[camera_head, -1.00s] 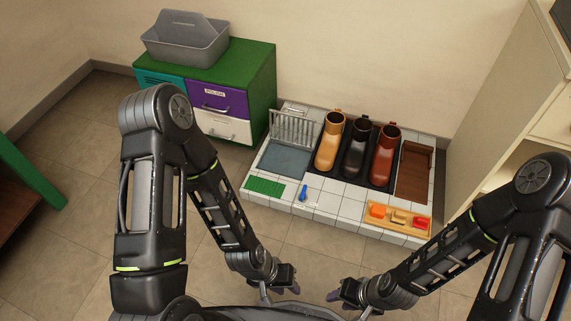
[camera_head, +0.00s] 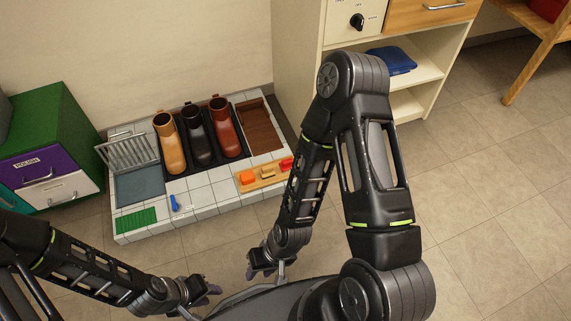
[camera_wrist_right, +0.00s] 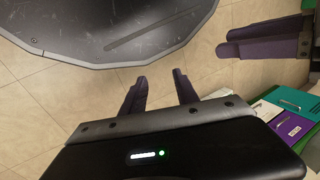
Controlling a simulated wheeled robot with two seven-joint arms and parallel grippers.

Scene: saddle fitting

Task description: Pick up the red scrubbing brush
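The red brush (camera_head: 287,164) lies at the right end of a wooden tray (camera_head: 263,183) on the tiled platform, beside a tan brush (camera_head: 267,172) and an orange brush (camera_head: 247,178). Its far side is partly hard to make out near my right arm. My right gripper (camera_head: 265,276) is in front of the platform, apart from the brush. In the right wrist view its fingers (camera_wrist_right: 160,92) are spread and empty. My left gripper (camera_head: 203,300) is lower left of it, its fingers apart and empty; it also shows in the right wrist view (camera_wrist_right: 262,38).
Three boots, tan (camera_head: 170,144), black (camera_head: 197,136) and brown (camera_head: 225,128), stand behind the tray. A metal rack (camera_head: 128,152), green mat (camera_head: 136,220) and blue item (camera_head: 175,203) are left. A cream shelf unit (camera_head: 302,50) stands right. Floor tiles in front are clear.

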